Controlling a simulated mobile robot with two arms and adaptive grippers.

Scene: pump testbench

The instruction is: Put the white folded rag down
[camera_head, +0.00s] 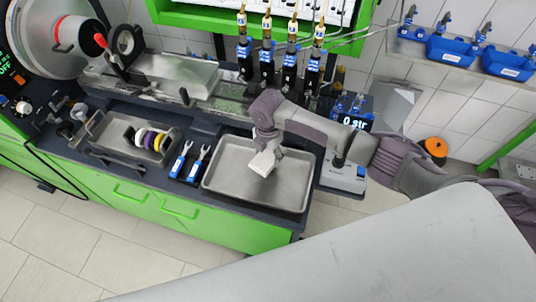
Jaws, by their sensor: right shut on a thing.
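The white folded rag (262,163) is in the head view, above the metal tray (228,180) on the dark bench top. My right gripper (267,152) is shut on the rag and points down over the tray's upper middle part. I cannot tell whether the rag touches the tray bottom. The tray is otherwise empty. The rag's upper end is partly hidden by the gripper. My left gripper is not in view.
Two blue-handled wrenches (181,160) lie left of the tray. A smaller tray (112,142) with coloured rings stands further left. Several blue-and-brass valves (268,62) rise behind. A grey unit with a blue display (350,121) stands right of the tray.

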